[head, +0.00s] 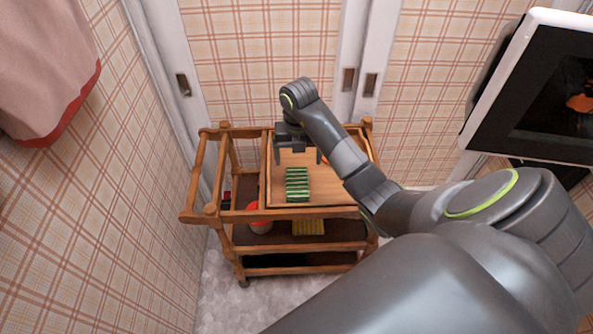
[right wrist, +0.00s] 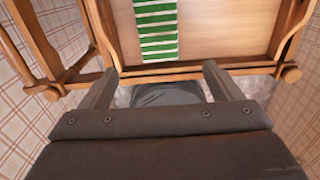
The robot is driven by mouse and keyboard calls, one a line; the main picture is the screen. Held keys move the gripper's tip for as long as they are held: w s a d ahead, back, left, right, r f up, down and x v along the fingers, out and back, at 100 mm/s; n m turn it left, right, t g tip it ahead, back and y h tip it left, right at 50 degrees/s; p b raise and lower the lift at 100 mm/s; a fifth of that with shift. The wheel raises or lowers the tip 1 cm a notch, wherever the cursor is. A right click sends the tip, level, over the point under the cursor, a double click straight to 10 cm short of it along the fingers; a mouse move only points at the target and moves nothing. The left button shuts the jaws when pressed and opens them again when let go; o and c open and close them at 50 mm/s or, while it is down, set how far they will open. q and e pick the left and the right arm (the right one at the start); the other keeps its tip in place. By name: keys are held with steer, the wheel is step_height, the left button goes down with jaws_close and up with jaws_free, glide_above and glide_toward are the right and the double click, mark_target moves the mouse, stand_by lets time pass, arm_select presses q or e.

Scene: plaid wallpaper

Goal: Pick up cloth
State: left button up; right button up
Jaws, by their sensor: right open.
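A green-and-white striped cloth (head: 297,186) lies flat on the wooden top tray of a trolley (head: 335,192). It also shows at the top of the right wrist view (right wrist: 157,28). My right gripper (head: 294,155) is over the top tray, on the far side of the cloth in the head view. Its two fingers (right wrist: 160,70) are apart with nothing between them, and the cloth is outside them. My left gripper is not in view.
A yellow folded item (head: 308,227) and a red-and-white container (head: 260,222) are on the lower shelf. A small orange thing (head: 323,158) is partly hidden by my right arm. A pink towel (head: 45,60) hangs at left; a white-framed screen (head: 545,95) is at right.

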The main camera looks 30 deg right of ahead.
steer(key=b, duration=0.5)
glide_above(297, 184)
steer(key=f, duration=0.5)
steer(key=shift+s+f, duration=0.2)
steer(key=shift+s, duration=0.1)
steer(key=shift+f+b, duration=0.35)
steer(key=shift+f, duration=0.3)
steer(key=shift+w+f, duration=0.15)
steer(key=shift+f, duration=1.15)
steer(key=shift+w+f, duration=0.15)
steer(key=shift+f, duration=1.1)
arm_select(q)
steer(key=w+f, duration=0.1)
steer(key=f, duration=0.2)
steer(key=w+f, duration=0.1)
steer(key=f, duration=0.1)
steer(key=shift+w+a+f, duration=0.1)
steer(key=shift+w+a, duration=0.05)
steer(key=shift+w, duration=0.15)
arm_select(e)
steer(key=shift+c, duration=0.2)
steer(key=c, duration=1)
steer(key=shift+r, duration=0.1)
